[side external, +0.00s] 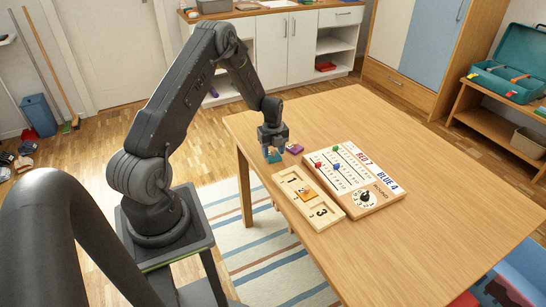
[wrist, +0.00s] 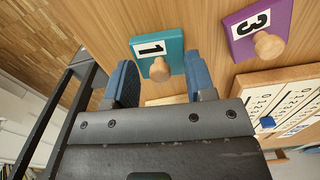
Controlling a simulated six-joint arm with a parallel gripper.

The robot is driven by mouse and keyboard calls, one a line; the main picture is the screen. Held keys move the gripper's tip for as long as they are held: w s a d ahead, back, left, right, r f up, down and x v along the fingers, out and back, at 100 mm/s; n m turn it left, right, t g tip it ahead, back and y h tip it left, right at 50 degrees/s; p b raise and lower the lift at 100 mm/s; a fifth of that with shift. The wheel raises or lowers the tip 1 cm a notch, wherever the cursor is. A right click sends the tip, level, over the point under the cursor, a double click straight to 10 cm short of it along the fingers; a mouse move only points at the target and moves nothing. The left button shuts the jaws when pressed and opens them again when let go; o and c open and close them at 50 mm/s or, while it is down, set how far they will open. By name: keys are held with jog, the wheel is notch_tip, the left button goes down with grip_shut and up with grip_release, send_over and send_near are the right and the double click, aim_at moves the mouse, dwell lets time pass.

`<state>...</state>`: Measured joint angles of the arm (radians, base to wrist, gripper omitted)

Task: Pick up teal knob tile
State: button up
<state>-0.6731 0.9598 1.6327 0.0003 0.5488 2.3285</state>
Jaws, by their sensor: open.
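The teal knob tile (wrist: 174,48) shows in the wrist view, marked with a black 1 on white and fitted with a wooden knob. It lies on the table. My gripper (wrist: 162,82) is open, its two blue-padded fingers on either side of the knob in that view. The knob appears between the fingers, and I cannot tell whether either finger touches it. In the side external view my gripper (side external: 273,152) is low over the table's near left edge, and the teal tile (side external: 274,158) is mostly hidden behind the fingers.
A purple knob tile (wrist: 254,30) marked 3 lies to the right of the teal one. A wooden tray (side external: 327,213) holding an orange tile (side external: 308,194) and a scoreboard (side external: 372,189) with pegs and a dial stand nearby. The table's right side (side external: 450,190) is clear.

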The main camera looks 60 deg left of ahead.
grip_shut()
dwell(0.3)
jog(key=shift+r, duration=0.15)
